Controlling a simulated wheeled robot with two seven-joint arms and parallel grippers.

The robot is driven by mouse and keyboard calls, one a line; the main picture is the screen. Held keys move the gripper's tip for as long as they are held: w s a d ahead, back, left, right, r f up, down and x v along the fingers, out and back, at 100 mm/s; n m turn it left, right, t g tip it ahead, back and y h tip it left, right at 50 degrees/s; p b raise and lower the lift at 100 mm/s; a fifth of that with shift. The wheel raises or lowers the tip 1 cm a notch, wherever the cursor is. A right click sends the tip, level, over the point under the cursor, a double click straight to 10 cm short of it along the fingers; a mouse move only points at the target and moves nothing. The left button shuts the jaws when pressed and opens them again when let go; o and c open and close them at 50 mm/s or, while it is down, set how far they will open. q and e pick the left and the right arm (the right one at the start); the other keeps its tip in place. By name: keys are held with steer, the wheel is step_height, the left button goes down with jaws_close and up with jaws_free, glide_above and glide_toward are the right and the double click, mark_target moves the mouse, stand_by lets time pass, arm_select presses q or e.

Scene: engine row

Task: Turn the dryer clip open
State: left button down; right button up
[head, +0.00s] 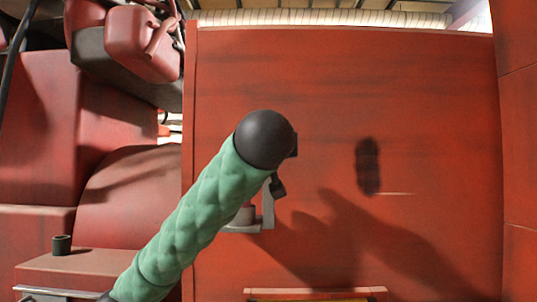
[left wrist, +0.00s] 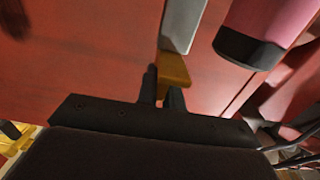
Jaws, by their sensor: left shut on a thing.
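My left arm, green with a black end, comes in from the lower left in the head view and covers most of its own gripper; a small dark part shows beside a grey bracket (head: 267,208) on the red panel. In the left wrist view my left gripper (left wrist: 163,84) has its two dark fingers closed about the yellow-brown end of a grey bar, which I take to be the dryer clip (left wrist: 174,68). The bar (left wrist: 183,22) runs up from that end along the red panel. The clip's far end is out of that view. My right gripper is in neither view.
A large red panel (head: 430,120) faces me, with shadows on it. A pink-red cylinder with a dark end (left wrist: 250,48) is right of the clip in the wrist view. Red machinery (head: 140,45) stands at the left. A small ledge (head: 315,291) is at the bottom.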

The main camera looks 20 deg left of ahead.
arm_select(q)
steer(key=shift+y, duration=0.3)
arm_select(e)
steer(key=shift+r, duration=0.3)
arm_select(q)
steer(key=c, duration=1.5)
jaws_free()
steer(key=shift+w, duration=0.15)
steer(key=shift+c, duration=0.2)
